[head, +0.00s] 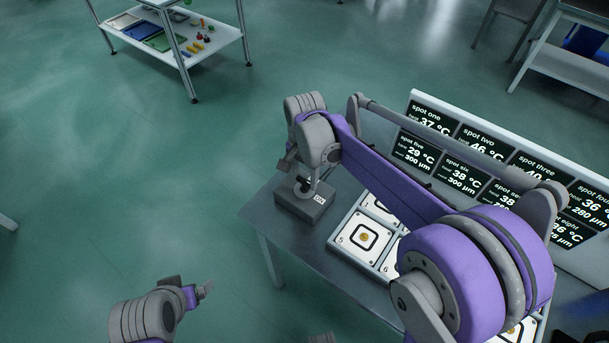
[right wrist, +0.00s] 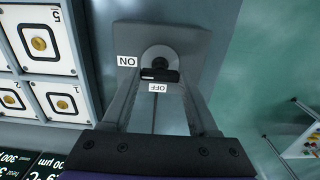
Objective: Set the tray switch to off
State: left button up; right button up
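The tray switch is a dark grey box (head: 290,207) on the table's near left corner, with a white label on top. The right wrist view shows the box (right wrist: 199,42) with a round grey knob and a black handle (right wrist: 160,75). An ON label (right wrist: 126,61) lies left of the knob and an OFF label (right wrist: 158,88) just below the handle. My right gripper (right wrist: 161,82) is above the box, its fingers apart on either side of the handle; contact is unclear. In the head view it (head: 307,187) points down at the box. My left gripper (head: 199,291) is away from the table.
White numbered tiles (head: 364,238) lie beside the switch on the table (head: 262,214). A panel of black readouts (head: 434,113) stands along the back. My right arm covers part of the tiles and panel. A shelf trolley (head: 215,42) stands far off on open floor.

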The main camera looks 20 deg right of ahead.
jog(key=c, duration=0.5)
jog(key=shift+c, duration=0.2)
jog(key=n, duration=0.4)
jog(key=shift+n, duration=0.4)
jog(key=n, duration=0.9)
jog(key=shift+b, duration=0.35)
jog(key=shift+n, duration=2)
jog(key=o, duration=1.4)
